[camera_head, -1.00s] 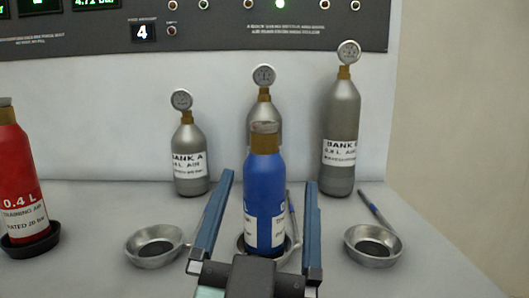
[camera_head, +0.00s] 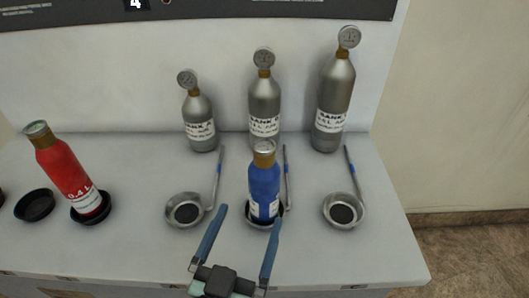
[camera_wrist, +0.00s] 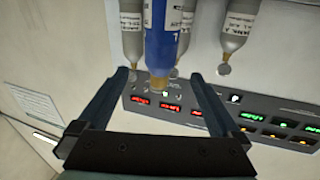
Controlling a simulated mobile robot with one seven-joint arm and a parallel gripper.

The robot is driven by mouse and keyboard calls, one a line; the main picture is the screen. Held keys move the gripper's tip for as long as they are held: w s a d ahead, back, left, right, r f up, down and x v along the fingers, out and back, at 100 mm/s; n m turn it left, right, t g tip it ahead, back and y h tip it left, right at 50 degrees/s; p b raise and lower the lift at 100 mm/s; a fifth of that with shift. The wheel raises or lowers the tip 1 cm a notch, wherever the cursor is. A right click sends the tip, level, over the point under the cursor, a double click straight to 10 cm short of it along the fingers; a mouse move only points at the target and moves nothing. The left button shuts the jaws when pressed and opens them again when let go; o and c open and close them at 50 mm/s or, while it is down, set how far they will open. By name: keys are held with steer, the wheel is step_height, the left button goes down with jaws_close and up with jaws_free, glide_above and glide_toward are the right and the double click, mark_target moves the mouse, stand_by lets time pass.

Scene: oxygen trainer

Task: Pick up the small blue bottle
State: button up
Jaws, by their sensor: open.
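The small blue bottle (camera_head: 264,183) has a brown neck and a white label. It stands upright in the middle metal cup (camera_head: 252,223) on the white bench. It also shows in the wrist view (camera_wrist: 161,35), upside down, between and beyond the fingertips. My gripper (camera_head: 250,209) is open and empty in front of the bottle, its two blue fingers spread wide and pointing toward it. The fingers show in the wrist view (camera_wrist: 158,73) too, with a clear gap between them. The bottle appears apart from both fingers.
Three grey gauge bottles (camera_head: 264,105) stand behind. Empty metal cups sit left (camera_head: 170,216) and right (camera_head: 345,222), with thin rods behind the cups. A red bottle (camera_head: 67,172) is in a black holder at left, beside an empty black holder (camera_head: 35,205). The bench ends at right.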

mark_target(265, 173)
steer(key=p+x, duration=0.6)
steer(key=x, duration=0.5)
steer(key=shift+w+p, duration=0.15)
steer(key=shift+p, duration=0.2)
jaws_close()
stand_by(0.5)
